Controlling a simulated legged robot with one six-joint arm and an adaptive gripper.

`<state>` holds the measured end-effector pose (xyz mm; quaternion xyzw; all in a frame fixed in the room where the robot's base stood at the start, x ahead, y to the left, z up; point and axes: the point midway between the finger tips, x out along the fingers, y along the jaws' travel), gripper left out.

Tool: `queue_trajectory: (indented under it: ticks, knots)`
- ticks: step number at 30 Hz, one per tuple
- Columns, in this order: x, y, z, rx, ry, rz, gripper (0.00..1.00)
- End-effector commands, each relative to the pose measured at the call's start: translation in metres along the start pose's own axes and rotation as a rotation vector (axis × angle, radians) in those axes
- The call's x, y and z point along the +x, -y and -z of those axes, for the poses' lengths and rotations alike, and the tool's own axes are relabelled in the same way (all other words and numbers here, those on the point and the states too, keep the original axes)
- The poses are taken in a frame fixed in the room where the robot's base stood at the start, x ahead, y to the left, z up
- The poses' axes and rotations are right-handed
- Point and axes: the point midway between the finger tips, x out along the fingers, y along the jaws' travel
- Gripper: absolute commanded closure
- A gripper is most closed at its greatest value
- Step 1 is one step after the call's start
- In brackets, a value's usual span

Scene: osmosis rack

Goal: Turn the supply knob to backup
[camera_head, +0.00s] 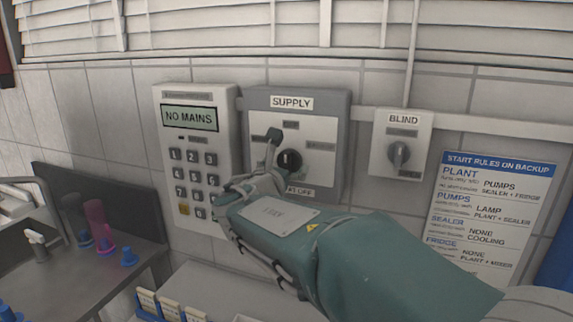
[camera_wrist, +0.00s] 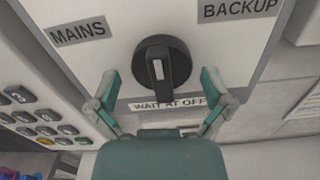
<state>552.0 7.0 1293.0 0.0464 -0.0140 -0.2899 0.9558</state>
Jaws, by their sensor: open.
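The supply panel (camera_head: 337,108) is a grey box on the wall with a pale face. Its round black supply knob (camera_head: 289,161) has a white mark that stands about vertical. In the wrist view the knob (camera_wrist: 160,62) sits between a MAINS label (camera_wrist: 77,32) at left and a BACKUP label (camera_wrist: 240,9) at right. A "WAIT AT OFF" label (camera_wrist: 168,104) is below it. My gripper (camera_wrist: 159,78) is open, with one finger on each side of the knob's lower part and visible gaps between. In the head view my gripper (camera_head: 281,165) partly covers the panel's lower left.
A keypad box (camera_head: 194,140) reading "NO MAINS" is close at left. A blind switch (camera_head: 399,153) and a rules poster (camera_head: 490,215) are at right. A dark-backed counter (camera_head: 125,255) with small items is lower left. Slatted blinds (camera_head: 200,30) hang above.

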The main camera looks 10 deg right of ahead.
Motion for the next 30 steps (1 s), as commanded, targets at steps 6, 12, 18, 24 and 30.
queue_trajectory:
  ticks: [6,12,18,24,30]
  knots:
    - [0.006,0.0003,-0.0002,0.001,0.0,0.0,0.0]
    - [0.0056,0.0003,-0.0002,0.001,0.0,0.0,0.31]
    - [0.0055,0.0,-0.0003,0.0,0.0,-0.001,0.71]
    - [0.0054,-0.0004,-0.0003,0.009,0.0,-0.002,0.71]
    - [0.0054,-0.0007,-0.0004,0.072,0.0,-0.003,0.71]
